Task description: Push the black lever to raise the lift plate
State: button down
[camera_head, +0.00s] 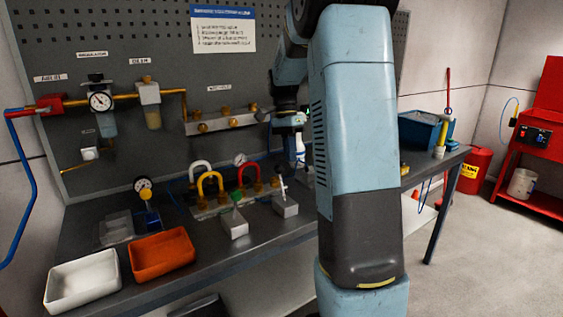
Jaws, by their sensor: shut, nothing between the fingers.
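A small grey box (285,208) stands on the bench with a thin upright lever (281,180). The lever looks dark with a pale part, and its tip is small in the picture. To its left, a similar grey box (236,229) carries a green-handled lever (235,198). My gripper (298,163) points down just above and behind the dark lever, partly hidden by my arm. It looks shut and empty. I cannot tell whether it touches the lever. I cannot make out the lift plate for certain.
An orange tray (161,254) and a white tray (82,281) sit at the bench's front left. A gauge (143,186) stands near a clear container (115,227). A blue bin (421,131) is at right.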

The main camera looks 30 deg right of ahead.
jog(key=v, duration=0.9)
jog(key=s+a+r+n+t, duration=0.2)
jog(key=s+a+r+n, duration=0.15)
jog(key=s, duration=0.25)
jog(key=s+a+f+n+t, duration=0.3)
jog(key=s+a+n, duration=0.3)
jog(key=s, duration=0.5)
jog(key=s+a+f+n+t, duration=0.2)
jog(key=s+a+n+t, duration=0.2)
jog(key=s, duration=0.7)
jog(key=shift+s+a+f+n, duration=0.2)
jog(key=shift+a+f+n, duration=0.2)
jog(key=shift+a+n, duration=0.6)
